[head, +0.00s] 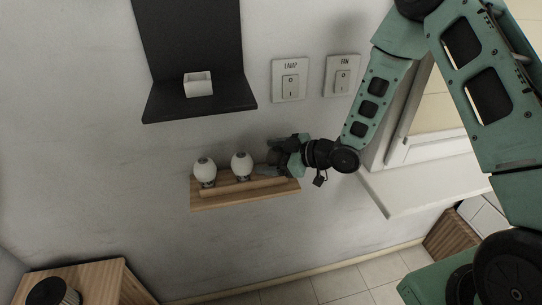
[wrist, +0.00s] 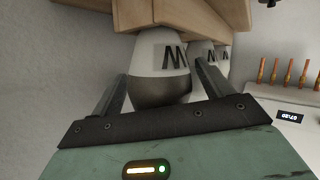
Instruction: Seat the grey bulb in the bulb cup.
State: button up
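In the wrist view a bulb (wrist: 158,60), white with a dark grey rounded end and a dark letter mark, sits against the wooden rack (wrist: 185,12). My gripper (wrist: 163,70) has one finger on each side of it, apart and seemingly not pressed on it. In the head view my gripper (head: 272,168) is at the right end of the wooden rack (head: 240,200) and hides the bulb there. A small white square cup (head: 199,90), likely the bulb cup, stands on a black wall ledge. Its inside looks empty.
Two white bulbs (head: 204,168) (head: 242,163) stand on the rack left of my gripper. The black ledge (head: 225,98) has a tall back panel. LAMP (head: 290,80) and FAN (head: 342,76) switches are on the wall. Several reddish sticks (wrist: 288,72) stand at the wrist view's right.

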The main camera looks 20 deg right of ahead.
jog(key=b+v, duration=0.3)
jog(key=v, duration=1.4)
jog(key=shift+d, duration=0.2)
jog(key=shift+s+r, duration=0.1)
